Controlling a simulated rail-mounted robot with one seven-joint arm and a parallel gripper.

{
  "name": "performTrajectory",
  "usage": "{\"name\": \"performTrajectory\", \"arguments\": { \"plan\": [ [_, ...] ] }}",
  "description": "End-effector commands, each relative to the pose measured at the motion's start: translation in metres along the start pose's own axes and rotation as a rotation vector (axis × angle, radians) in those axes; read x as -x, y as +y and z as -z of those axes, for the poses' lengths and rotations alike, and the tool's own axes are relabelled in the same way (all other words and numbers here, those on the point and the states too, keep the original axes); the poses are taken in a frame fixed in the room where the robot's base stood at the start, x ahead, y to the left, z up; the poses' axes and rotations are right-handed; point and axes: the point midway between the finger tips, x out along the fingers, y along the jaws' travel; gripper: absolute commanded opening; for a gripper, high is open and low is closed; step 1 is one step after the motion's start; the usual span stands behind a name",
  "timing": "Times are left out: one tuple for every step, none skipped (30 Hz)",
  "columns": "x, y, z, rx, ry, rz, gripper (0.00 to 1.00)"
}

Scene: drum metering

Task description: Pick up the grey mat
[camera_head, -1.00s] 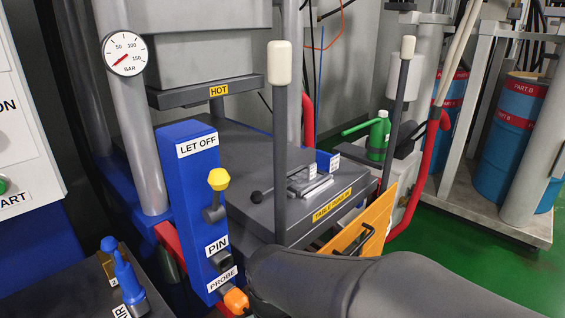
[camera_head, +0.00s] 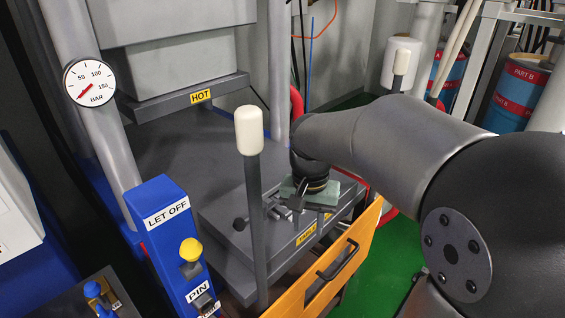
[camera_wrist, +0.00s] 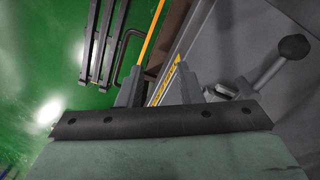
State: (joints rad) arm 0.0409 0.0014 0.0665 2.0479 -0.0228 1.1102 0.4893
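I cannot pick out the grey mat for certain in either view. My gripper (camera_wrist: 160,85) shows in the wrist view with two grey fingers apart and nothing seen between them. In the head view its grey-green body (camera_head: 343,190) is over the front right part of the dark press table (camera_head: 226,225), and its fingertips are hard to make out.
An orange panel (camera_head: 296,303) with a black handle stands along the table's front. A lever with a white knob (camera_head: 249,130) rises left of my gripper. A blue LET OFF post (camera_head: 170,235) stands at the left. Green floor lies to the right.

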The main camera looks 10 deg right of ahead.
Motion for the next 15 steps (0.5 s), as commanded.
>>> {"name": "performTrajectory", "arguments": {
  "plan": [
    [0.036,-0.007,0.017,-0.048,0.002,0.003,0.33],
    [0.051,-0.012,0.027,-0.084,0.003,0.004,0.33],
    [0.07,-0.018,0.041,-0.136,0.003,0.006,0.33],
    [0.085,-0.023,0.051,-0.176,0.003,0.007,0.33],
    [0.099,-0.028,0.062,-0.217,0.002,0.009,0.33],
    [0.116,-0.033,0.075,-0.27,0.001,0.012,0.33],
    [0.126,-0.037,0.084,-0.306,0.001,0.014,0.33],
    [0.135,-0.04,0.091,-0.339,0.001,0.016,0.33],
    [0.145,-0.044,0.1,-0.378,0.001,0.019,0.33],
    [0.151,-0.046,0.106,-0.403,0.0,0.021,0.33],
    [0.155,-0.048,0.11,-0.423,0.0,0.022,0.33],
    [0.16,-0.05,0.115,-0.446,-0.001,0.023,0.33],
    [0.162,-0.051,0.118,-0.459,0.0,0.025,0.33],
    [0.163,-0.052,0.12,-0.469,-0.001,0.026,0.33],
    [0.162,-0.053,0.122,-0.478,-0.002,0.026,0.33]
  ]
}}
